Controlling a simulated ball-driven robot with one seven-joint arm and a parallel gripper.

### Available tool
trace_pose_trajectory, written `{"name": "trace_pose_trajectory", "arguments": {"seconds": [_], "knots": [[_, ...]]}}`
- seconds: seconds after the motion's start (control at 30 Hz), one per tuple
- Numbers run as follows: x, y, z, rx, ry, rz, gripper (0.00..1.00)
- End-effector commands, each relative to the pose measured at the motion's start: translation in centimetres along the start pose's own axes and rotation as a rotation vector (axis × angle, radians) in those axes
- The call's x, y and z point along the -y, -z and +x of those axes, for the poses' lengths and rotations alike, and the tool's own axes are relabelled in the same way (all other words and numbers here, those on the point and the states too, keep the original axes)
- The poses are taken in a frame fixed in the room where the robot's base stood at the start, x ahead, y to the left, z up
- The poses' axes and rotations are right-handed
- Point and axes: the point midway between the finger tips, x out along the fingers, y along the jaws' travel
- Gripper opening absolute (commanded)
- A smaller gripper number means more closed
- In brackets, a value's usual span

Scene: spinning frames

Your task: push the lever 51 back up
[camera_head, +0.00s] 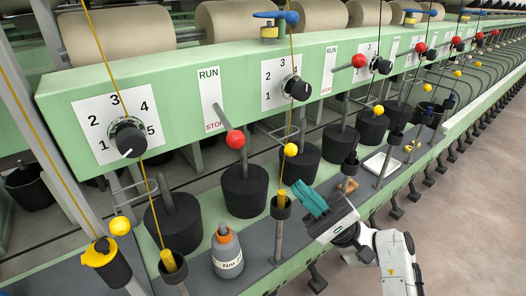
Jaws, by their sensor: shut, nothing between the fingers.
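The nearest red-knobbed lever (235,139) slants down to the right, its ball level with or below the STOP end of its white RUN/STOP plate (210,98). A second red-knobbed lever (359,61) farther along points slightly upward beside its own plate. I cannot read the number 51 on either. My gripper (304,196), with teal fingers, is shut and empty. In the picture it is below and to the right of the nearest lever, apart from it, above the grey lower rail.
The green beam (180,60) carries black dials (128,137) and more levers. A grey bottle (227,254) with an orange cap and a white tray (382,164) rest on the rail. The floor at right is clear.

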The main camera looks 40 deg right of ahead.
Motion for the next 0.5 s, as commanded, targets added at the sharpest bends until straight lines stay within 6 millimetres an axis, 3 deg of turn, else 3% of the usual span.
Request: {"name": "trace_pose_trajectory", "arguments": {"seconds": [0.27, 0.5], "knots": [[0.0, 0.0, 0.4, 0.001, -0.002, -0.001, 0.00], [0.1, -0.1, 3.7, 0.004, -0.003, -0.001, 0.00]]}}
